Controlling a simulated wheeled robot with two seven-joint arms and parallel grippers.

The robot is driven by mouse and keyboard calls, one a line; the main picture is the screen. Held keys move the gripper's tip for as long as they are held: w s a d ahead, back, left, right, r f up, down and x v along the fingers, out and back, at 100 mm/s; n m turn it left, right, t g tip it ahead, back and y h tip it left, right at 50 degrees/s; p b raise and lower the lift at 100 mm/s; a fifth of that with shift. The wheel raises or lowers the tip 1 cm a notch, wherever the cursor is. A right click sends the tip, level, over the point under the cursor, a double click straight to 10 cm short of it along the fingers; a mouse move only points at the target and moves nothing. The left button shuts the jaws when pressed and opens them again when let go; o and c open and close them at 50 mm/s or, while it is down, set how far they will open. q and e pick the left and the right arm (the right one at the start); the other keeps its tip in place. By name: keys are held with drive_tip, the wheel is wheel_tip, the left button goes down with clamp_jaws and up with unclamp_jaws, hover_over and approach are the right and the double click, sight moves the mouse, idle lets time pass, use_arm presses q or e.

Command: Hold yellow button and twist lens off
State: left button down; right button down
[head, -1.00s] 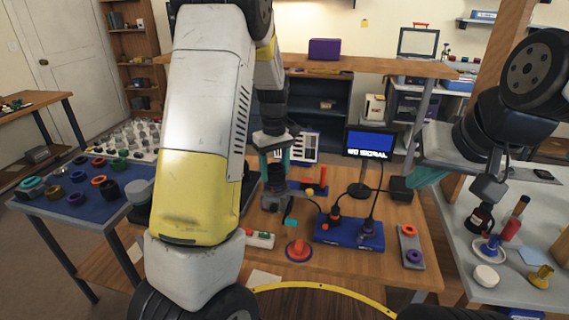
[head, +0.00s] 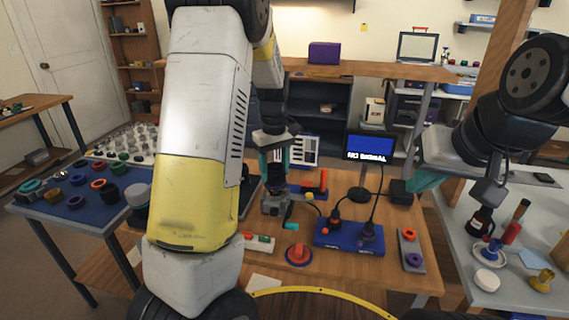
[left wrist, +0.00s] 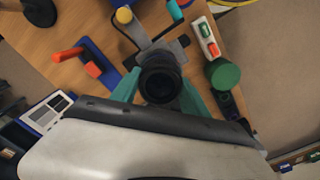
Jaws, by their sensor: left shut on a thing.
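The lens is a black cylinder (left wrist: 160,80), seen end-on in the left wrist view. My left gripper (left wrist: 157,92) is shut on it, with a teal finger on each side. A grey mount (left wrist: 176,46) shows behind the lens; I cannot tell whether lens and mount still touch. In the head view, my left gripper (head: 274,172) is over the same grey mount (head: 275,204). The yellow button (left wrist: 123,15) is a round knob beside the mount, with no gripper on it. My right gripper (head: 425,180) is far to the right; its jaws are not clear.
A teal lever (left wrist: 174,10) sticks out by the mount. A red handle (head: 323,181) on a blue base stands behind it. A blue socket box (head: 348,234) with cables, a red knob (head: 298,254) and a monitor (head: 370,146) crowd the wooden table.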

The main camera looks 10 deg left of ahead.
sight(275, 167)
use_arm(q)
drive_tip(key=shift+r, duration=2.45)
